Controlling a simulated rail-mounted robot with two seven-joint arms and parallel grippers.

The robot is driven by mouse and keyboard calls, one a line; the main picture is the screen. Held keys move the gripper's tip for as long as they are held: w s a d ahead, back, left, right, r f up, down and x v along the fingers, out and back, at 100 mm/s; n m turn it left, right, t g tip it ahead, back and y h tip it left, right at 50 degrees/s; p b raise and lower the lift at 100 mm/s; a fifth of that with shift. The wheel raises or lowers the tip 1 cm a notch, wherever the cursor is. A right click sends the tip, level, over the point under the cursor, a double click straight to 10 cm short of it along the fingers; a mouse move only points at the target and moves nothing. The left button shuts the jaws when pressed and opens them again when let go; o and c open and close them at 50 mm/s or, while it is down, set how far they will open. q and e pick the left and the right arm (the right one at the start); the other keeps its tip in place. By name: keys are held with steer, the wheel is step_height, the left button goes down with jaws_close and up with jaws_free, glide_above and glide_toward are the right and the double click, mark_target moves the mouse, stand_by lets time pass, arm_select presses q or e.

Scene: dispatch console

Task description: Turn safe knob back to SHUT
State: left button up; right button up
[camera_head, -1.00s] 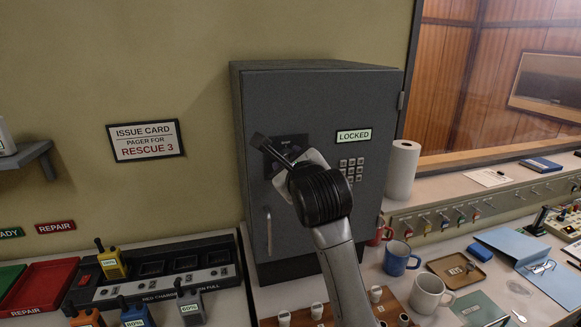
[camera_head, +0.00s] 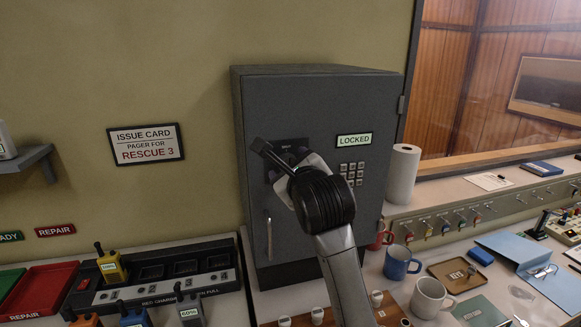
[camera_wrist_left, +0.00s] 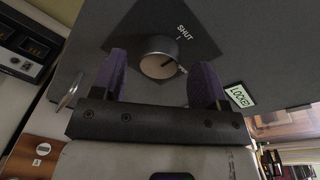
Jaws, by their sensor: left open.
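The grey safe (camera_head: 318,100) stands against the wall, its door closed and a LOCKED display (camera_head: 354,140) on its front. In the left wrist view the round metal safe knob (camera_wrist_left: 160,57) sits on a dark diamond plate (camera_wrist_left: 130,24) with a SHUT label (camera_wrist_left: 183,33). A dark mark shows on the knob's rim on the side away from SHUT. My left gripper (camera_wrist_left: 160,64) is open, its two purple-padded fingers on either side of the knob; I cannot tell if they touch it. In the head view the gripper (camera_head: 277,160) covers the knob. My right gripper is not in view.
A keypad (camera_head: 352,173) and a door handle (camera_head: 268,235) are on the safe front. A paper towel roll (camera_head: 402,172) and mugs, including a blue one (camera_head: 401,262), stand right of the safe. A radio charger (camera_head: 160,270) is at left.

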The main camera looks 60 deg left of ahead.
arm_select(q)
steer(key=v, duration=1.3)
steer(key=shift+b, duration=0.4)
